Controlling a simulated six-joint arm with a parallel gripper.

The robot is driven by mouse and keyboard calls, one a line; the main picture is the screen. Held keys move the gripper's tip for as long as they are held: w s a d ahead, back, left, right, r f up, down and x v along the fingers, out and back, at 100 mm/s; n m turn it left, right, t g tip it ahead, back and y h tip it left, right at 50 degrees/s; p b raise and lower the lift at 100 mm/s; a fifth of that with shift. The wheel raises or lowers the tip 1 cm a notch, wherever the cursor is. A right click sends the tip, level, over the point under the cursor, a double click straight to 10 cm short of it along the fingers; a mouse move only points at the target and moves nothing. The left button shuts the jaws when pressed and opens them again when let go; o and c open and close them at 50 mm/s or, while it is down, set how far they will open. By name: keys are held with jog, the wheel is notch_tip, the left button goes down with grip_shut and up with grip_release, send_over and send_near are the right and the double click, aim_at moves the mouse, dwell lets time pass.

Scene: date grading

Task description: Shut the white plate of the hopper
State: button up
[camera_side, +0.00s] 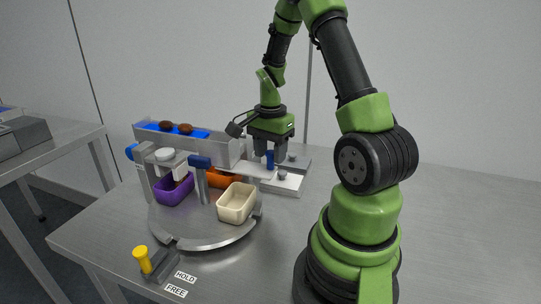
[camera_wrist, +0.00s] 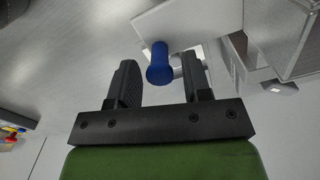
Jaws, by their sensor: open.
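The hopper (camera_side: 222,150) is a grey-walled trough on the far side of the table. Its white plate (camera_side: 247,171) sticks out at the right end, with an upright blue knob (camera_side: 270,160) on it. In the wrist view the plate (camera_wrist: 205,18) is at the top and the knob (camera_wrist: 159,64) stands between the two dark fingers. My gripper (camera_side: 270,157) points down over the plate, its fingers apart on either side of the knob. In the wrist view my gripper (camera_wrist: 160,72) shows gaps beside the knob, so it is not clamped.
Dates (camera_side: 186,129) lie on the blue strip in the trough. A grey turntable (camera_side: 204,239) carries a purple bin (camera_side: 174,194), an orange bin (camera_side: 222,181) and a cream bin (camera_side: 237,204). A yellow-knobbed lever (camera_side: 141,254) stands in front, by HOLD and FREE labels.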

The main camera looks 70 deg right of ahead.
aim_at(253, 165)
jog(key=shift+f, duration=0.65)
grip_shut()
jog(key=shift+w, duration=2.3)
grip_release()
